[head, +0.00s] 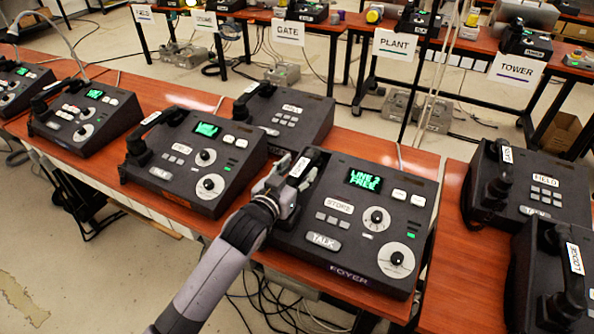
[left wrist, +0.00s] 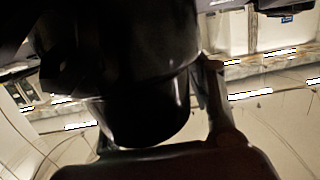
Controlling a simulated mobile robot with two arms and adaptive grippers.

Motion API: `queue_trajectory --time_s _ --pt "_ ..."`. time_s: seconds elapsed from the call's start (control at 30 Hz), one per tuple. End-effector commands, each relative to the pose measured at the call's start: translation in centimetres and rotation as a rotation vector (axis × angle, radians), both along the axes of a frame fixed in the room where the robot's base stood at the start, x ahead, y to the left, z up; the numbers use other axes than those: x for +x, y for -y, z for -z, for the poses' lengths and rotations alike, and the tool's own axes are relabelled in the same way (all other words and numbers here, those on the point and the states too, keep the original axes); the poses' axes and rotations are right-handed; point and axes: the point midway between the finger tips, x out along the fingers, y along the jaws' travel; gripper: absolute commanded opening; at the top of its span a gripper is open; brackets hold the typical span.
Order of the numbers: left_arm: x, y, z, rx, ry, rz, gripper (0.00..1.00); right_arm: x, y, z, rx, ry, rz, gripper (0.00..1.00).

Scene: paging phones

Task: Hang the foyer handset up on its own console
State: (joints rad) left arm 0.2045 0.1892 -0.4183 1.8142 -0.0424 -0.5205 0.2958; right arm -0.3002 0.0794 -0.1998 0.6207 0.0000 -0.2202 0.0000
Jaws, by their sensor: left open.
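The foyer console (head: 408,228) is a dark sloped box, labelled FOYER on its front edge, with a green screen reading LINE 2 FREE. A black handset (head: 309,157) with a white label lies along its left side, where the cradle is. The label is too small to read, and whether the handset is fully seated cannot be told. My left gripper (head: 286,190) is open at the near end of this handset, with its fingers around or beside it. The left wrist view shows a large dark rounded shape (left wrist: 145,120) close up, probably the handset. My right gripper is out of view.
Wooden table (head: 455,240) shows bare between the foyer and right-hand consoles. Labelled tables stand across the aisle.

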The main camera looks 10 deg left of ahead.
Motion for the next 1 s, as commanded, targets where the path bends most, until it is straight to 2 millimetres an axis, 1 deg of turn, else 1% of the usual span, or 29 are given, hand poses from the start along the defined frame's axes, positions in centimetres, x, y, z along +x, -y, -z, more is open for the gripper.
queue_trajectory --time_s 0.23,0.3,0.37,0.47,0.8,0.9,1.0 --pt "0.0 0.0 -0.1 0.001 0.000 0.000 0.50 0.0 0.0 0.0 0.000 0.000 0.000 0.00" --pt "0.0 0.0 -0.4 0.001 0.001 0.000 0.50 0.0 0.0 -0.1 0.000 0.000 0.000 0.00" --pt "-0.4 -0.2 -0.3 0.002 -0.002 0.000 0.50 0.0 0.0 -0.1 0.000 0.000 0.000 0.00" --pt "-1.6 -0.6 -0.4 0.000 -0.001 0.000 0.50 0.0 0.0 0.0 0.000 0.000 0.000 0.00" --pt "-8.1 -2.7 -1.4 0.001 -0.003 0.000 0.50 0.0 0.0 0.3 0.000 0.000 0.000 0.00" --pt "-9.6 -3.2 -1.7 0.002 -0.002 0.000 0.50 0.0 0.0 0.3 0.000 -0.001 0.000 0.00" --pt "-10.6 -3.6 -1.9 0.000 -0.001 -0.001 0.50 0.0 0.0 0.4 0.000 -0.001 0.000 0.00"
